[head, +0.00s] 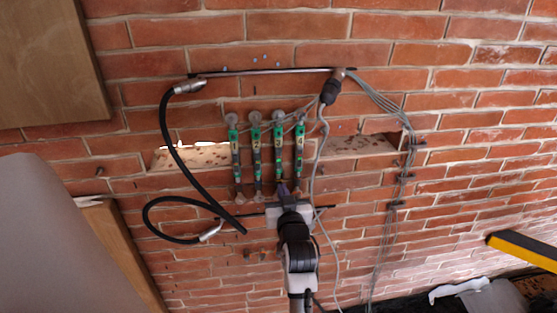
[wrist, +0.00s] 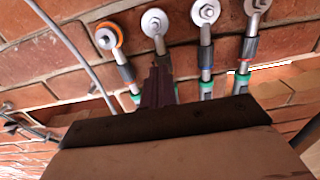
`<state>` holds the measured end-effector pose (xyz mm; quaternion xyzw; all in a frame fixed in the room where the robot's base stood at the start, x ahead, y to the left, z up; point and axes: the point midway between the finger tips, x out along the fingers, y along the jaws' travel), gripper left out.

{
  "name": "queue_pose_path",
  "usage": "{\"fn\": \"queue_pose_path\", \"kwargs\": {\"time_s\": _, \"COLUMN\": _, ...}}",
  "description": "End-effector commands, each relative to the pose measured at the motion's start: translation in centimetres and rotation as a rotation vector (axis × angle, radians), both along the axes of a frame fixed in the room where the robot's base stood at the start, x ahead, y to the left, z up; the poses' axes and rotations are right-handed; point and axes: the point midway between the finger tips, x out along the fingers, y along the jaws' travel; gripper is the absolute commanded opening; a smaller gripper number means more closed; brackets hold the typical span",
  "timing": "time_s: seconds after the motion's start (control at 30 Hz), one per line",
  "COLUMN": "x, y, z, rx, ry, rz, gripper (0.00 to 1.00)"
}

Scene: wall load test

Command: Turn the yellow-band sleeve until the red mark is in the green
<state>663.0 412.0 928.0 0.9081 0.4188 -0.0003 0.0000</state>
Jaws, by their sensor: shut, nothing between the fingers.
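Several upright rods with green sleeves hang side by side on the brick wall in the head view, among them a left one (head: 234,143) and a right one (head: 299,147). Small pale or yellowish patches show on them, but I cannot tell which has the yellow band. The red mark and green zone cannot be made out for certain. My gripper (head: 283,188) is shut and empty at the lower ends of the two right-hand rods. In the wrist view its dark purple fingers (wrist: 158,86) stand together before the rods. One rod end has an orange ring (wrist: 109,36); contact cannot be judged.
A metal bar (head: 270,71) runs above the rods, with a black hose (head: 168,130) looping at their left. Grey cables (head: 385,100) hang at the right. A yellow-and-black beam (head: 522,247) stands at the far right.

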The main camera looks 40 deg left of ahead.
Motion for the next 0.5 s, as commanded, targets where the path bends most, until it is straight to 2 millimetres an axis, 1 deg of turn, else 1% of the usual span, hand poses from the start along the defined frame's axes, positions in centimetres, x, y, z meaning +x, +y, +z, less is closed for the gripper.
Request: {"fn": "queue_pose_path", "kwargs": {"time_s": 0.5, "x": 0.2, "y": 0.43, "z": 0.06, "rx": 0.001, "ry": -0.001, "rz": 0.001, "gripper": 0.0}}
